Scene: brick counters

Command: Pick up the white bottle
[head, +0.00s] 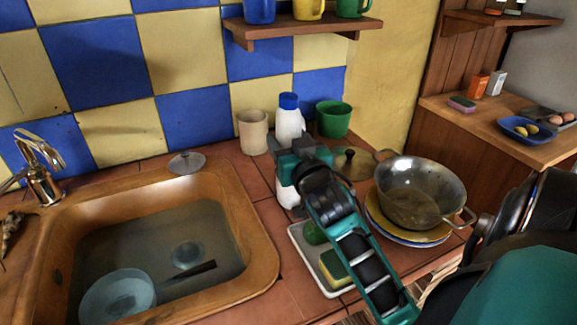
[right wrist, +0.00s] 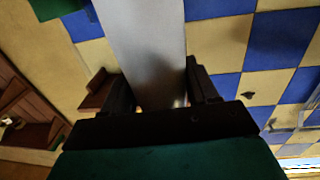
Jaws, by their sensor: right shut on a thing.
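The white bottle (head: 289,122) with a blue cap stands upright at the back of the tiled counter, right of the sink. My right gripper (head: 292,158) is at the bottle's middle and hides part of it. In the right wrist view the pale bottle body (right wrist: 150,45) rises between the two dark fingers of the right gripper (right wrist: 160,90), which are shut on it. Whether the bottle's base touches the counter is hard to tell. My left gripper is not in view.
A beige cup (head: 253,132) stands just left of the bottle and a green mug (head: 333,119) just right. A metal pot (head: 420,190) on stacked plates is to the right. A white tray (head: 300,250) holds sponges. The sink (head: 262,262) is left; a mug shelf (head: 290,30) hangs above.

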